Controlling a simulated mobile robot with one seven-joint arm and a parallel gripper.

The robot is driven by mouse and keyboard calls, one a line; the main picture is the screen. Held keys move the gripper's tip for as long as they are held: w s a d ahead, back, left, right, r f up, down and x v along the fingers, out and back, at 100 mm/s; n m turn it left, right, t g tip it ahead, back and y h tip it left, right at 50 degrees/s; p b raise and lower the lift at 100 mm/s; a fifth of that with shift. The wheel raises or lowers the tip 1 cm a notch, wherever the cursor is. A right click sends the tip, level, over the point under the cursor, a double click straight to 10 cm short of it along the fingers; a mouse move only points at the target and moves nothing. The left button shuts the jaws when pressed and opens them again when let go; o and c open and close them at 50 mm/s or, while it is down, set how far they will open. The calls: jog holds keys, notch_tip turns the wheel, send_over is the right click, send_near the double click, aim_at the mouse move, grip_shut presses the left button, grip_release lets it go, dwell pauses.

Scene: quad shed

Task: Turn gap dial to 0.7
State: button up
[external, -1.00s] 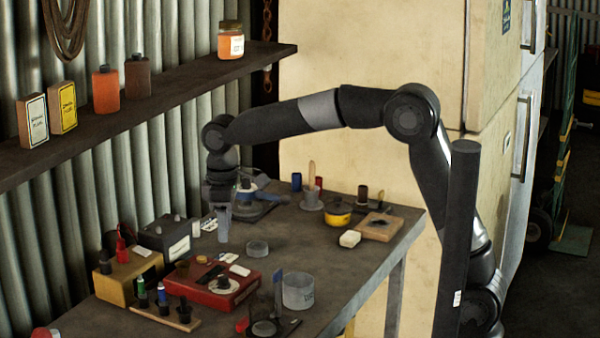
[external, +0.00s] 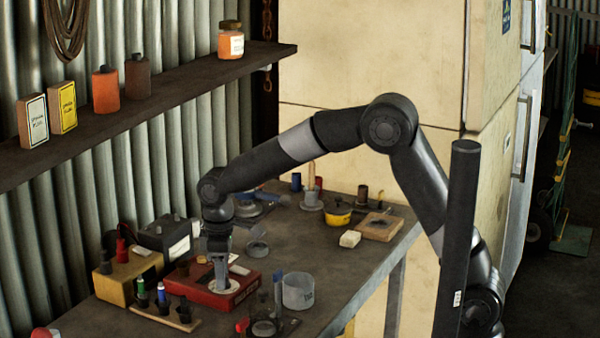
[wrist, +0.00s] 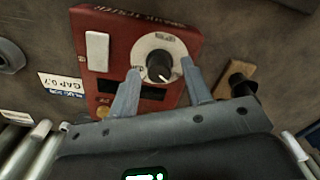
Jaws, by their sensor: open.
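The red spark tester box (external: 200,285) lies on the workbench, and it fills the middle of the wrist view (wrist: 182,30). Its gap dial is a black knob (wrist: 159,66) with a pale pointer line, on a round white scale plate (wrist: 150,45). My gripper (wrist: 157,78) is open, with one finger on each side of the knob and space between. In the external view my gripper (external: 219,283) points down over the dial and hides the knob. I cannot read the scale marks. A card reading "GAP 0.7" (wrist: 62,82) lies beside the box.
A wooden rack with small bottles (external: 160,312) stands in front of the box. A yellow box (external: 125,275) and a dark battery-like box (external: 165,235) stand to its left and behind. A clear grey cup (external: 298,291) is to its right.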

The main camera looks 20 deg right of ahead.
jog(key=shift+c, duration=0.6)
jog(key=c, duration=0.9)
jog(key=shift+o, duration=0.2)
jog(key=shift+m, duration=0.3)
jog(key=m, duration=0.3)
jog(key=shift+m, duration=0.4)
jog(key=m, duration=0.8)
jog(key=shift+d, duration=0.1)
jog(key=shift+m, duration=1.6)
